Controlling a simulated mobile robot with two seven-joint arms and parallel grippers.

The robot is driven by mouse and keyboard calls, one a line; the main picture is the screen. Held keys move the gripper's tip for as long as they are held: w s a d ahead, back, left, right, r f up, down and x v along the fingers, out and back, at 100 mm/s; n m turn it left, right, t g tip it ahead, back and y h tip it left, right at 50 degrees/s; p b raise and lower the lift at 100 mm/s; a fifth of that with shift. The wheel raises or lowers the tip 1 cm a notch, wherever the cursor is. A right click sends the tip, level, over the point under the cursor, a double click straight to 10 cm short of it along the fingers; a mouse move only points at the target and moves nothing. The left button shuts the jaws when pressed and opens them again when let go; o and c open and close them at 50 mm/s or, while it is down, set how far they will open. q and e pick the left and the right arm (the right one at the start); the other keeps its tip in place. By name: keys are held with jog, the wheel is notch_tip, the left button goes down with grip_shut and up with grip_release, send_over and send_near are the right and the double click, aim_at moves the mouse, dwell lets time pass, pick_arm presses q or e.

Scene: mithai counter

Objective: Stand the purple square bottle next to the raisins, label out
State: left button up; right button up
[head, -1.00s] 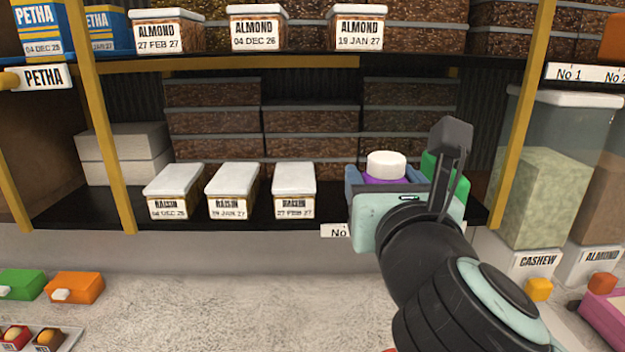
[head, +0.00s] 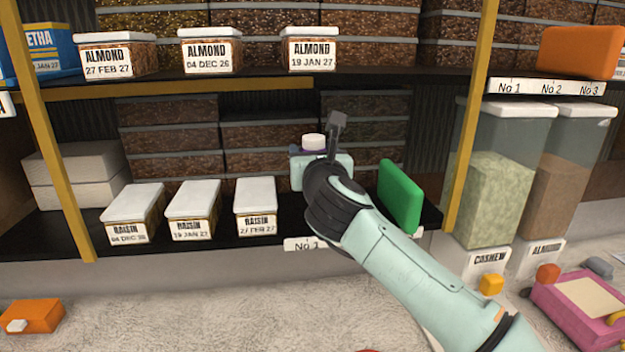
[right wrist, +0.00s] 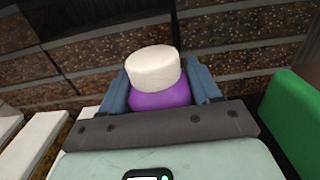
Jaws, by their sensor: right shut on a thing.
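The purple bottle with a white cap (right wrist: 155,80) is between the blue-grey fingers of my right gripper (right wrist: 160,88), which is shut on it. In the head view the cap (head: 314,142) shows above my right gripper (head: 320,155); most of the bottle is hidden behind the gripper, so I cannot see its label or whether its base touches the shelf. It is over the lower shelf, right of the raisin boxes. The nearest raisin box (head: 256,210) reads 27 FEB 27, with two more raisin boxes (head: 193,212) to its left. My left gripper is not in view.
A green block (head: 399,196) stands on the shelf just right of my arm. A yellow post (head: 467,130) rises beyond it. Stacked brown boxes (head: 170,135) fill the back. The upper shelf with almond boxes (head: 310,52) is overhead. A "No 1" tag (head: 303,244) is on the shelf edge.

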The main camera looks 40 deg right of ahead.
jog(key=shift+s+f+b, duration=0.3)
jog(key=shift+s+f, duration=0.1)
jog(key=shift+f, duration=0.4)
notch_tip(320, 180, down, 4)
jog(key=shift+w+f+b, duration=0.1)
jog(key=shift+w+b, duration=0.05)
jog(key=shift+b, duration=0.95)
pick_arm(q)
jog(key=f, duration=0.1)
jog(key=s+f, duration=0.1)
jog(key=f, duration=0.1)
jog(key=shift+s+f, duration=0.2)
pick_arm(e)
jog(key=shift+w, duration=0.1)
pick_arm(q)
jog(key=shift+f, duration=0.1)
pick_arm(e)
jog(key=shift+f, duration=0.15)
jog(key=o, duration=1.2)
